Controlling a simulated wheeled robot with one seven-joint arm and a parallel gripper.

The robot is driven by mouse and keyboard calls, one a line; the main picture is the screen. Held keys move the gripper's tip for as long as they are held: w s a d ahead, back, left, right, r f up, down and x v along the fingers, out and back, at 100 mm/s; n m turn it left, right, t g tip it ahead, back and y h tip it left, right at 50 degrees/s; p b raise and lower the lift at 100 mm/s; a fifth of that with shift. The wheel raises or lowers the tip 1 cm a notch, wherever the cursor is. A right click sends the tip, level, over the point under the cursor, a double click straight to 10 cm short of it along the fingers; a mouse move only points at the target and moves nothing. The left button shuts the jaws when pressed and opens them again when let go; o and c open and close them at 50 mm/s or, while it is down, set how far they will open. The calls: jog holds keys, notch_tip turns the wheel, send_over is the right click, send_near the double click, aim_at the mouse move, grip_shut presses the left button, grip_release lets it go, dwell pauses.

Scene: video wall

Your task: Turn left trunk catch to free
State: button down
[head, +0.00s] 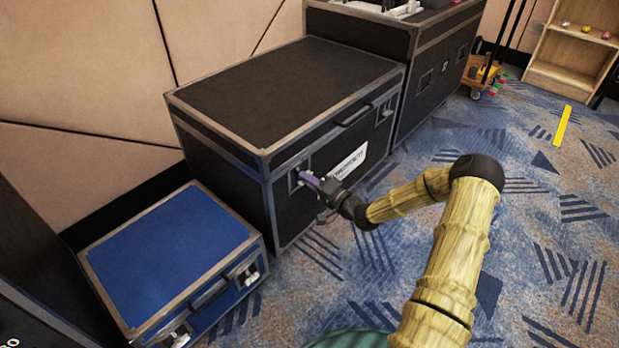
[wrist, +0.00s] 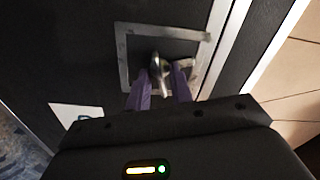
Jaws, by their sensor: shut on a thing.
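The black trunk (head: 290,95) with grey metal edges stands in the middle of the head view, lid shut, with a handle (head: 353,115) on its front. The left trunk catch (head: 296,178) is near the front's left edge, mostly hidden by my gripper in the head view. In the wrist view the catch (wrist: 159,66) is a silver tab within a square metal frame. My gripper (head: 308,178) has reached the trunk front, and its purple fingers (wrist: 160,84) are shut on the catch, one on each side. How far the catch is turned is hard to tell.
A blue case (head: 165,255) with metal edges and latches stands left of the trunk. Another dark trunk (head: 440,60) stands behind to the right. A wooden shelf (head: 570,55) is at the far right. The patterned carpet in front is mostly clear, with a yellow strip (head: 562,125).

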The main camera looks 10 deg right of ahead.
jog(key=shift+f+n+p, duration=0.1)
jog(key=shift+n+p, duration=1.95)
jog(key=shift+n, duration=5.05)
jog(key=c, duration=1.6)
grip_release()
